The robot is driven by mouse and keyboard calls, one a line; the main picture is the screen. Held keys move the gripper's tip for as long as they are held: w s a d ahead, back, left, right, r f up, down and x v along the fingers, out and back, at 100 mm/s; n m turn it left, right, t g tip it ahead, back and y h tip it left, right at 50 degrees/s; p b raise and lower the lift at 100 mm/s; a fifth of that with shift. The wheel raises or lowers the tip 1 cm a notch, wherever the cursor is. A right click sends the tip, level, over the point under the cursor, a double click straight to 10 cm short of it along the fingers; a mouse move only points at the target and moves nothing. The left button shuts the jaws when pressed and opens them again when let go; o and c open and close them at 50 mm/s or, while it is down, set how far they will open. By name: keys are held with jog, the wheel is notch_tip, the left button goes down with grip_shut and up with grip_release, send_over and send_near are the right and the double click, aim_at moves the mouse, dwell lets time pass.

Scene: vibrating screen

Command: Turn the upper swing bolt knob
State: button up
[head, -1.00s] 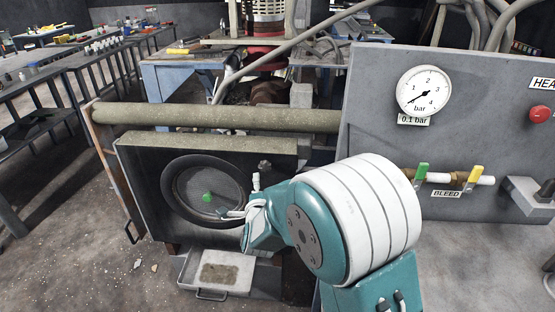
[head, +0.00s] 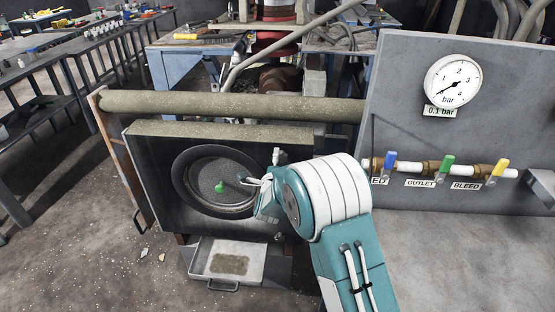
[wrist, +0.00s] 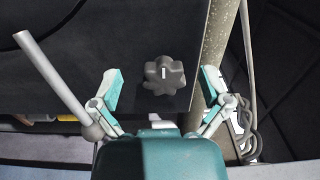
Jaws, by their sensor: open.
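A dark grey lobed knob (wrist: 164,74) with a pale mark on its face sits on a dark panel in the wrist view. My gripper (wrist: 162,80) is open and empty, with one teal finger to each side of the knob and a gap on both sides. In the head view my gripper (head: 259,169) is at the right side of the dark screen box (head: 270,134). The upper knob is hidden behind my gripper there. A lower dark knob (head: 279,237) shows below it.
A round window (head: 215,181) with a green knob (head: 219,187) is left of my gripper. A tray (head: 256,264) juts out below. A grey gauge panel (head: 405,110) with valves stands right. A pale rod (wrist: 55,70) lies left in the wrist view.

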jog(key=shift+w+d, duration=0.2)
jog(key=shift+w, duration=0.2)
jog(key=shift+w+d+r, duration=0.1)
jog(key=shift+w+d, duration=0.05)
jog(key=shift+d, duration=0.6)
jog(key=shift+a, duration=0.3)
jog(key=c, duration=1.1)
jog(key=shift+a, duration=0.2)
jog(key=shift+c, duration=0.3)
jog(key=shift+d, duration=0.15)
